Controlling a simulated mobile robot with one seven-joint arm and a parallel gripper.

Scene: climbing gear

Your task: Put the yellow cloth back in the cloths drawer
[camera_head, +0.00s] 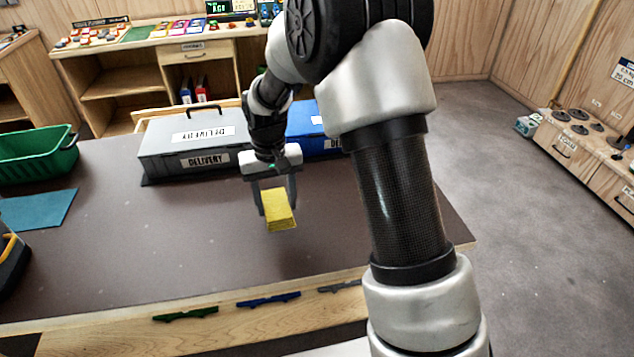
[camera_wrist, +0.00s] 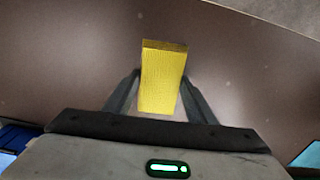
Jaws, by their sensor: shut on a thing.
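The yellow cloth (camera_head: 279,210) is a folded block between the fingers of my gripper (camera_head: 276,196), above the brown table top. In the wrist view the cloth (camera_wrist: 162,78) sticks out beyond the fingertips of my gripper (camera_wrist: 160,98), which is shut on it. How far the cloth is above the table is hard to tell. The table's front has a green handle (camera_head: 185,314), a blue handle (camera_head: 268,299) and a grey handle (camera_head: 340,286). I cannot read any label that marks the cloths drawer.
A grey box labelled DELIVERY (camera_head: 205,160) and a blue box (camera_head: 305,118) stand behind my gripper. A green basket (camera_head: 38,160) and a teal mat (camera_head: 38,208) are at the left. The table's front middle is clear. Shelves (camera_head: 125,82) stand at the back.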

